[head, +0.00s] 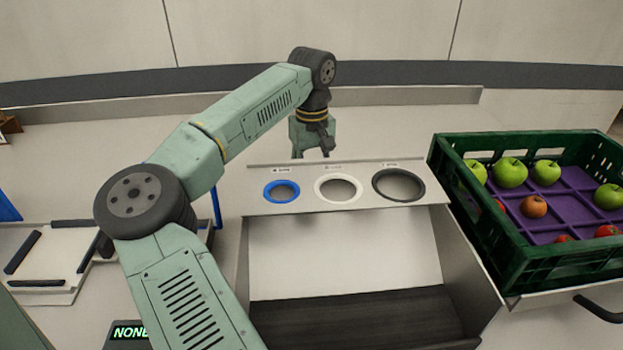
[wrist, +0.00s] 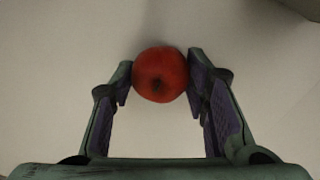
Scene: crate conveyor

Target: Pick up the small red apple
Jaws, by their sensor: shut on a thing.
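A small red apple (wrist: 160,75) shows in the wrist view, top centre, with its dark end hollow facing the camera. My gripper (wrist: 160,80) has one finger on each side of it and is shut on it. A pale, plain surface lies behind the apple. In the head view my gripper (head: 313,150) is behind the back edge of the sorting box, pointing down. The held apple is not visible in the head view.
The sorting box (head: 340,255) has a blue-rimmed hole (head: 281,183), a white-rimmed hole (head: 316,190) and a dark-rimmed hole (head: 375,175). A green crate (head: 545,272) with several green and red apples stands at right. A white tray with dark pads (head: 60,260) lies at left.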

